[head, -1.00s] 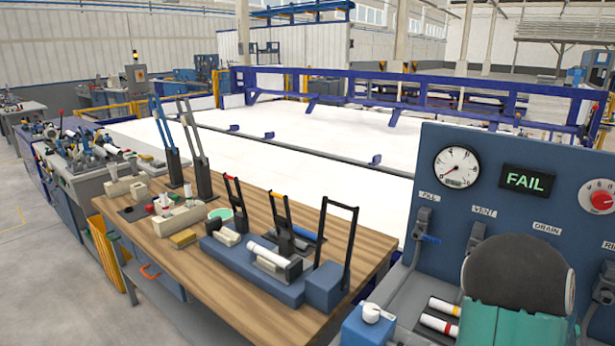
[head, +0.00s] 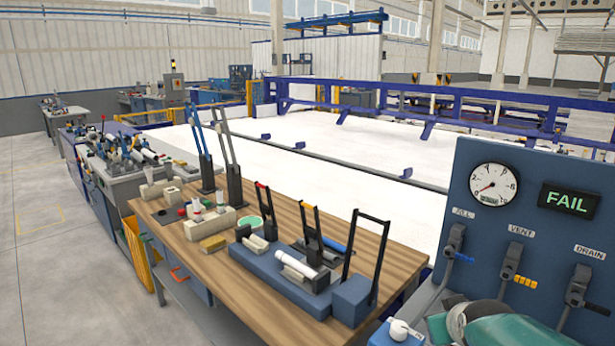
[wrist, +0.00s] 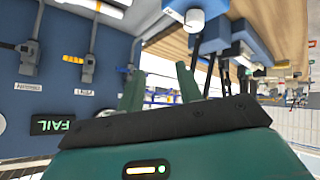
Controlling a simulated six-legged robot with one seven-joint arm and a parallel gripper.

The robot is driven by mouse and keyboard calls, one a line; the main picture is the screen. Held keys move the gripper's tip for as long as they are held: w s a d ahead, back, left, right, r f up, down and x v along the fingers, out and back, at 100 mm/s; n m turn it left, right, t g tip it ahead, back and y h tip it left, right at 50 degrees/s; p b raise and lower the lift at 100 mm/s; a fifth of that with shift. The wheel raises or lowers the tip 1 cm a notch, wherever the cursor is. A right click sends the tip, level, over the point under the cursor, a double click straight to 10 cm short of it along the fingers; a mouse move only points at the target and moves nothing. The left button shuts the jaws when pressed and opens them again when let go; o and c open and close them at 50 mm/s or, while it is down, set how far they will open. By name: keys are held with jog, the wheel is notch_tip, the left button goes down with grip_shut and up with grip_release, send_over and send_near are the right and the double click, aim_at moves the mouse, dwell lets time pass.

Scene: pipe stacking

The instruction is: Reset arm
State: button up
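My gripper (wrist: 160,82) shows in the wrist view with its two green fingers apart and nothing between them. In the head view, a teal part of my arm (head: 510,329) shows at the bottom right, in front of the blue test panel (head: 475,165); the fingers cannot be made out there. The panel has a round gauge (head: 493,185) and a display reading FAIL (head: 569,200). The display also shows upside down in the wrist view (wrist: 58,125). My gripper holds no pipe.
A wooden bench (head: 220,270) holds a blue clamp fixture (head: 290,275) with a white pipe (head: 294,261) and upright black levers. A blue valve box (head: 398,333) with a white knob stands by the panel's base.

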jog(key=s+a+r+g+y, duration=0.2)
jog(key=s+a+g, duration=0.1)
jog(key=s+a, duration=1.1)
jog(key=shift+s+a+r+m+g+y, duration=0.15)
jog(key=shift+a+m+g+y, duration=0.2)
jog(key=shift+a, duration=0.5)
